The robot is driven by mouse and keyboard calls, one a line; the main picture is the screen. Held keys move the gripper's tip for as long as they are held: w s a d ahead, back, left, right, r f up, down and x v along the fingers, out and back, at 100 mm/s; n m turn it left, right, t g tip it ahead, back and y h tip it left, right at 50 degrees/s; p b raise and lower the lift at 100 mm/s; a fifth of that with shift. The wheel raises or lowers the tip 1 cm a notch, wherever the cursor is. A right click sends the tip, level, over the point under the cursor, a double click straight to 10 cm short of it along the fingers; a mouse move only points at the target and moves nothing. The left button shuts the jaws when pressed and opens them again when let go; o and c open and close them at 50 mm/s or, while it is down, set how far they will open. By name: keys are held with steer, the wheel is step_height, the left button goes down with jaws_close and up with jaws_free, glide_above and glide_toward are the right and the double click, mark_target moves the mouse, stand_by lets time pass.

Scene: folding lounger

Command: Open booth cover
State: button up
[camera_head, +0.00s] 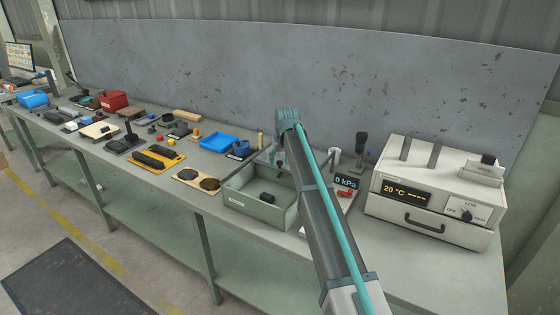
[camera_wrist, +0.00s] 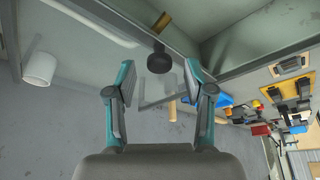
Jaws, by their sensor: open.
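I cannot tell for sure which part is the booth cover. A grey-green open-topped box (camera_head: 246,206) stands on the bench just below my gripper (camera_head: 277,156) in the head view, with a small dark object (camera_head: 269,196) inside. In the wrist view its grey-green wall (camera_wrist: 240,40) fills the upper right, edged by a grey rail (camera_wrist: 262,66). My gripper (camera_wrist: 160,78) is open, its fingers apart and nothing gripped. A black knob-like piece (camera_wrist: 159,60) shows between and beyond the fingertips. My arm hides part of the box's right side.
A white heater-like unit (camera_head: 388,208) with a display and knob stands to the right. A pressure display (camera_head: 346,182) and a dark-topped post (camera_head: 361,146) sit between. A white cylinder (camera_wrist: 40,68) is left of the fingers. Blue trays (camera_head: 218,142) and several tools crowd the bench leftward.

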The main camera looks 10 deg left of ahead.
steer(key=v, duration=1.1)
